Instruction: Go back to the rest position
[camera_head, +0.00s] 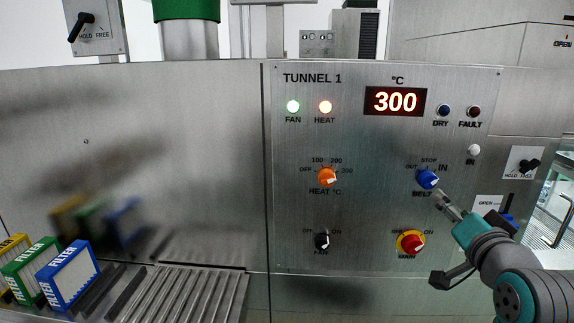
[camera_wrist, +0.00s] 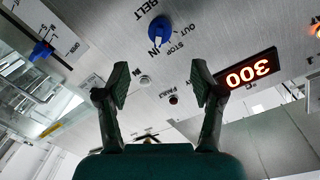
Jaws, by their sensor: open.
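My gripper (camera_head: 442,200) is at the right of the head view, just below and right of the blue BELT knob (camera_head: 428,179) on the TUNNEL 1 panel (camera_head: 345,235). In the wrist view my gripper (camera_wrist: 160,80) has its two dark fingers spread wide with nothing between them. The blue knob (camera_wrist: 159,28) is beyond the fingertips there and apart from them. The knob's white mark points up and right, toward IN, in the head view.
An orange HEAT knob (camera_head: 327,177), black FAN knob (camera_head: 321,241) and red-yellow switch (camera_head: 411,243) are nearby. Filter boxes (camera_head: 68,274) stand by a roller conveyor (camera_head: 190,298) at left.

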